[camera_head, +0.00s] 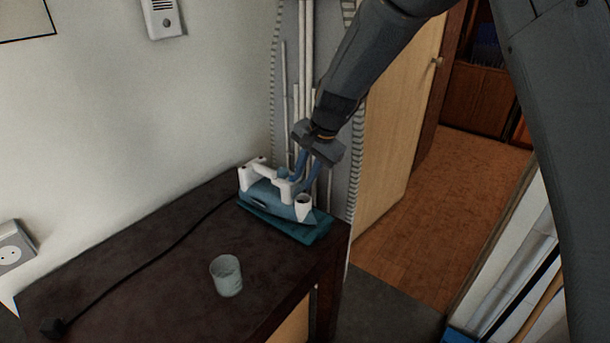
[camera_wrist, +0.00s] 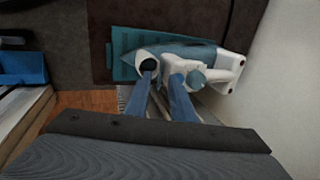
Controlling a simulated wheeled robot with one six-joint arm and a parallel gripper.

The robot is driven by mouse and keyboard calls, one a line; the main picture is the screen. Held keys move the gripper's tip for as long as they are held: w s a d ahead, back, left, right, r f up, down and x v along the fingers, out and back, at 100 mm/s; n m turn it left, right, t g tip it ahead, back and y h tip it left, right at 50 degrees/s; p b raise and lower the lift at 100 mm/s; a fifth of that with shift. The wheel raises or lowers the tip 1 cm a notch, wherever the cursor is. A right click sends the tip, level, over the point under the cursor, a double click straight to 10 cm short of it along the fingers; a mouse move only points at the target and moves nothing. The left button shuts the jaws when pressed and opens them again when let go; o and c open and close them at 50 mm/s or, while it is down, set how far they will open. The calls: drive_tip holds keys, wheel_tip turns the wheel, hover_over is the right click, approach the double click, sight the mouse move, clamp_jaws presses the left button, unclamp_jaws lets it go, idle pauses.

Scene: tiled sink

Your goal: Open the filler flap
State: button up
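A white and blue steam iron (camera_head: 265,193) rests on a teal base (camera_head: 310,233) near the table's far right corner. It also shows in the wrist view (camera_wrist: 185,53). At its front end is a white-rimmed dark round opening (camera_wrist: 149,66), which also shows in the head view (camera_head: 303,200). I cannot tell the filler flap apart from the white parts around it. My gripper (camera_head: 300,178) comes down over the iron's front end. Its two blue fingers (camera_wrist: 162,80) are apart, one tip by the round opening and the other by the white body near a blue knob (camera_wrist: 196,78). Contact is unclear.
A clear glass (camera_head: 226,276) stands on the dark table (camera_head: 165,290) in front of the iron. A black cord (camera_head: 150,262) runs left along the table. The wall and white pipes (camera_head: 300,60) are close behind the iron.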

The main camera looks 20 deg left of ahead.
drive_tip(key=shift+c, duration=0.2)
clamp_jaws()
drive_tip(key=shift+r+p, duration=0.1)
drive_tip(key=shift+p, duration=0.2)
drive_tip(key=p, duration=0.1)
drive_tip(key=h+p, duration=0.1)
drive_tip(key=p, duration=0.1)
drive_tip(key=shift+w+a+r+g, duration=0.1)
drive_tip(key=shift+w+a+g, duration=0.05)
drive_tip(key=shift+a+g, duration=0.2)
drive_tip(key=shift+o, duration=0.2)
unclamp_jaws()
